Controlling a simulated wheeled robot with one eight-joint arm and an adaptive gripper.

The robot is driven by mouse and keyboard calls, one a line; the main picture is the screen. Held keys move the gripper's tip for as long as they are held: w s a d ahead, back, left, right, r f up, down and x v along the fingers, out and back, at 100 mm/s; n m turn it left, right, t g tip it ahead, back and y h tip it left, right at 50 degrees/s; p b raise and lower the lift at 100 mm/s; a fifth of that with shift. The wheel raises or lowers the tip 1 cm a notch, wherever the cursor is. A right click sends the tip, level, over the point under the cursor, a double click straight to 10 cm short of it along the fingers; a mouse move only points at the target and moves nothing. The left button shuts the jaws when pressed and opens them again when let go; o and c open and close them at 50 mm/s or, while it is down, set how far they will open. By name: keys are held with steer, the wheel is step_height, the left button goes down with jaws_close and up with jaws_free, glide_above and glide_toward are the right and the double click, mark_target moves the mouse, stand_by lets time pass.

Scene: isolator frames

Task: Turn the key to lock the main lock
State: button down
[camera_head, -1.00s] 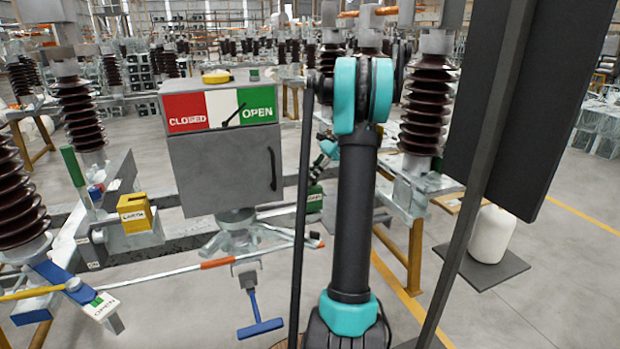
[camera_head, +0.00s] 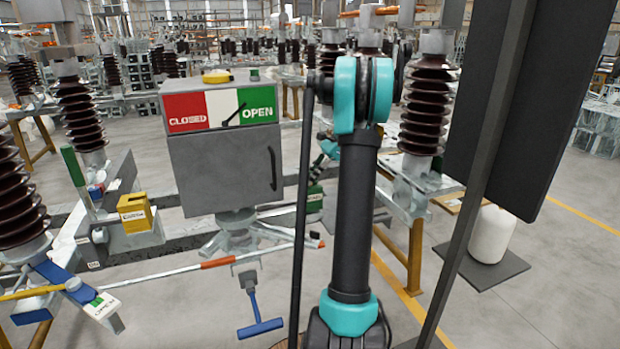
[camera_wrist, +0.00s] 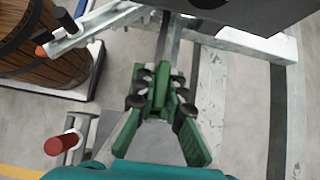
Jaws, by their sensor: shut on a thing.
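My gripper (camera_wrist: 158,100) shows in the wrist view with its green fingers closed around a narrow green piece (camera_wrist: 160,84), which looks like the key; its shape is mostly hidden by the fingers. In the head view my arm hides most of the gripper. A green box with a pale label (camera_head: 314,196) shows partly behind my arm, beside the grey cabinet, and may be the main lock. I cannot tell the key's angle or how deep it sits.
The grey cabinet (camera_head: 225,170) has a red CLOSED and green OPEN panel, its pointer slanting towards OPEN. A yellow lock box (camera_head: 135,214) is at left. Brown insulators (camera_head: 425,105) stand around. A dark post (camera_head: 480,170) crosses the right. A wooden barrel (camera_wrist: 45,50) is at upper left.

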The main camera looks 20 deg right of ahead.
stand_by(0.4)
steer(key=m+t, duration=0.3)
steer(key=m, duration=0.1)
steer(key=shift+h, duration=0.3)
steer(key=m+t+h, duration=0.1)
steer(key=m, duration=0.1)
steer(key=m+t+h, duration=0.1)
steer(key=m+t, duration=0.1)
steer(key=m, duration=0.1)
steer(key=m+h, duration=0.1)
steer(key=m, duration=0.1)
steer(key=m+t+h, duration=0.1)
steer(key=m, duration=0.1)
steer(key=shift+w+t, duration=0.1)
steer(key=shift+t, duration=0.2)
steer(key=shift+d+m+t+h, duration=0.15)
steer(key=shift+m+t+h, duration=0.25)
steer(key=shift+m+h, duration=2.15)
steer(key=shift+m+y, duration=0.35)
steer(key=c, duration=1.3)
jaws_free()
steer(key=o, duration=0.6)
